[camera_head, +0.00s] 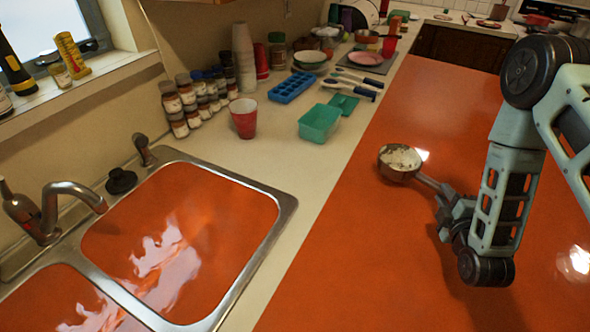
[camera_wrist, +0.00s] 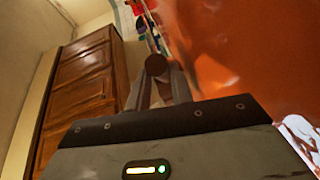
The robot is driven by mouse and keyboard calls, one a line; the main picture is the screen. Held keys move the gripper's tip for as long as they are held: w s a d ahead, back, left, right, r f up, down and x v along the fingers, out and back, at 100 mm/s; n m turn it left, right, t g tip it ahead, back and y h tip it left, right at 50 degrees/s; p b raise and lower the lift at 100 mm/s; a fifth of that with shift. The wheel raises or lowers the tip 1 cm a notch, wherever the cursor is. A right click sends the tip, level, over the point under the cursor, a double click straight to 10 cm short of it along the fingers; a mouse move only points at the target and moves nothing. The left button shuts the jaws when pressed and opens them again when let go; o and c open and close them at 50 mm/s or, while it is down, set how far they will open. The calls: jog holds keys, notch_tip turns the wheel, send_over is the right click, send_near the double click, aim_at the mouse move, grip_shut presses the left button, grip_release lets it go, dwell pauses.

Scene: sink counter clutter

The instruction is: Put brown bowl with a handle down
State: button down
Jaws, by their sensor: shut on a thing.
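The brown bowl with a handle (camera_head: 396,168) is a small, round, metallic brown bowl with something white inside. In the head view it is held out to the left of my gripper (camera_head: 443,192), its opening facing up. My gripper is shut on the handle. In the head view the bowl shows against the orange surface, just right of the beige counter's edge (camera_head: 345,180). In the wrist view, a round brown part of the bowl (camera_wrist: 156,65) shows at the fingertips of my gripper (camera_wrist: 158,88); the rest is hidden or unclear.
A teal container (camera_head: 319,123), red cup (camera_head: 244,118), blue tray (camera_head: 291,87) and several jars stand on the counter. The orange sink (camera_head: 190,240) is at the lower left. A pink plate (camera_head: 366,58) lies farther back. Bare counter shows between sink and teal container.

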aim_at(396, 175)
jog(key=w+a+y+b, duration=0.1)
jog(key=a+b, duration=0.1)
jog(key=a, duration=0.1)
jog(key=w+a+n+y+b, duration=0.1)
jog(key=w+a+b, duration=0.1)
jog(key=a+b, duration=0.1)
jog(key=w+a+n+y+b, duration=0.1)
jog(key=w+a+b, duration=0.1)
jog(key=a, duration=0.2)
jog(key=shift+w+a+f, duration=0.1)
jog(key=shift+w+f, duration=0.1)
jog(key=shift+f, duration=0.1)
jog(key=w+a+r+n+g+y+b, duration=0.1)
jog(key=a+r+n+y+b, duration=0.1)
jog(key=a+r, duration=0.35)
jog(key=w+a+r+n+g+y+b, duration=0.1)
jog(key=w+a+r+y+b, duration=0.15)
jog(key=a, duration=0.65)
notch_tip(396, 175, down, 9)
jog(key=p, duration=0.2)
jog(key=shift+s+a+f, duration=0.2)
jog(key=shift+s, duration=0.25)
jog(key=shift+f, duration=0.1)
jog(key=c, duration=1.2)
grip_release()
jog(key=shift+c, duration=0.2)
